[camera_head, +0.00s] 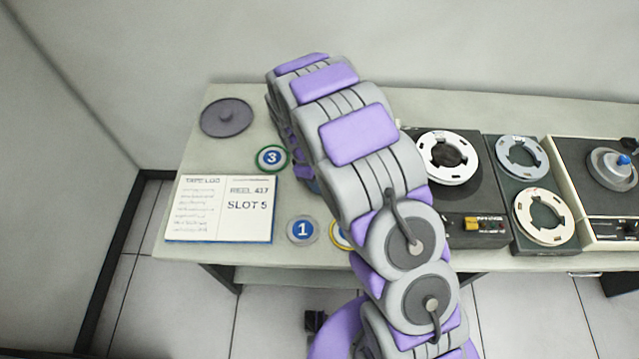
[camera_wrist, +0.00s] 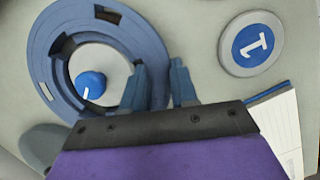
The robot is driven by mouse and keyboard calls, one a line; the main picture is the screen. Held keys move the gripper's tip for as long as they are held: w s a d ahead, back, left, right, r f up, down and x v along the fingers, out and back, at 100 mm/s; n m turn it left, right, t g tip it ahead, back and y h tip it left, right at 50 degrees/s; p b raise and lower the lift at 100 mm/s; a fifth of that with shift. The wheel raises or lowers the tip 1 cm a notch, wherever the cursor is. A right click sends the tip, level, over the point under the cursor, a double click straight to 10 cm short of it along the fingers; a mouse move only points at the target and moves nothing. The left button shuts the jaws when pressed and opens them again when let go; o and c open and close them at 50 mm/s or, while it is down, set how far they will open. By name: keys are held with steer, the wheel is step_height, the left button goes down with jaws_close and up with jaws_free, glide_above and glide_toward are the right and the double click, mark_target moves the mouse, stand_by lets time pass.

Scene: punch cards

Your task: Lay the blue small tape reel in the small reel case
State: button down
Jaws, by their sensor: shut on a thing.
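In the wrist view, the blue small tape reel (camera_wrist: 55,50) is a broad blue ring with notches. My gripper (camera_wrist: 158,70) is shut on its rim, with one finger on each side. Through its open middle I see a pale round surface with a blue round centre (camera_wrist: 90,85) bearing a white mark; I cannot tell what it belongs to. I cannot make out the small reel case for certain. A grey rounded shape (camera_wrist: 42,145) shows partly at the lower left, cut off by my gripper. In the head view, my arm hides most of the gripper and reel.
An open tape log (camera_head: 220,208) lies at the table's left, near numbered discs 1 (camera_head: 303,230) and 3 (camera_head: 271,158). A yellow-rimmed disc (camera_head: 338,234) is partly hidden.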

steer(key=shift+r, duration=0.2)
steer(key=shift+s+d+p+v, duration=0.1)
steer(key=shift+d+p+v, duration=0.1)
steer(key=shift+p+v, duration=0.55)
steer(key=shift+s+d+p+v, duration=0.15)
steer(key=shift+p+v, duration=0.25)
steer(key=shift+v, duration=0.7)
steer(key=shift+d+p+v, duration=0.25)
steer(key=shift+p+v, duration=0.3)
steer(key=shift+v, duration=0.35)
